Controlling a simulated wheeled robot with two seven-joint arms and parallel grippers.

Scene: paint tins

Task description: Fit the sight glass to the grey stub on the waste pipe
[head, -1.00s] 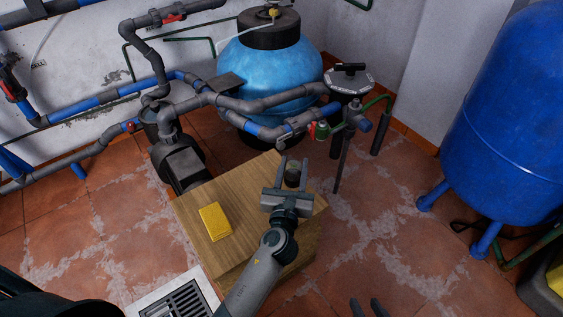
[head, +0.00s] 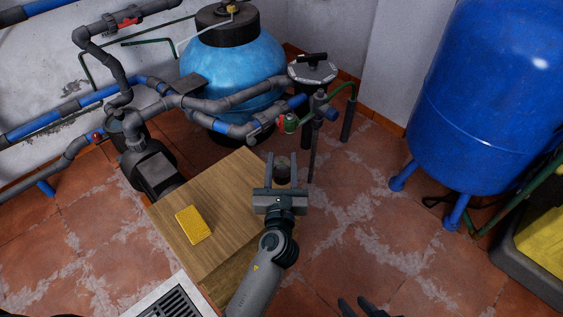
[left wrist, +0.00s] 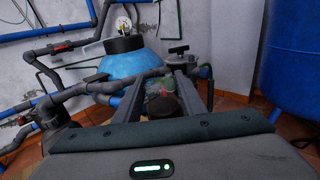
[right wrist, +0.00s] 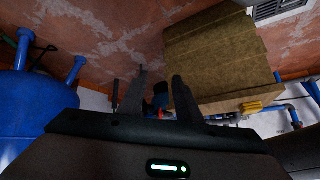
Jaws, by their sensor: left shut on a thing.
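The sight glass (head: 283,173), a short round piece with a dark rim, sits between the fingers of my left gripper (head: 281,157). That gripper is shut on it, over the far right edge of the wooden box. In the left wrist view the sight glass (left wrist: 161,104) shows a clear body and dark end between the fingers. Grey pipework with a red-and-green valve (head: 287,123) stands beyond the gripper, apart from the glass. I cannot tell for sure which part is the grey stub. My right gripper (head: 360,307) is empty and open at the bottom edge.
The wooden box (head: 235,180) carries a yellow block (head: 193,224). A pump (head: 149,168) stands left of it, and a light-blue filter tank (head: 235,75) behind. A big blue tank (head: 490,110) stands at right. Tiled floor between box and tank is free.

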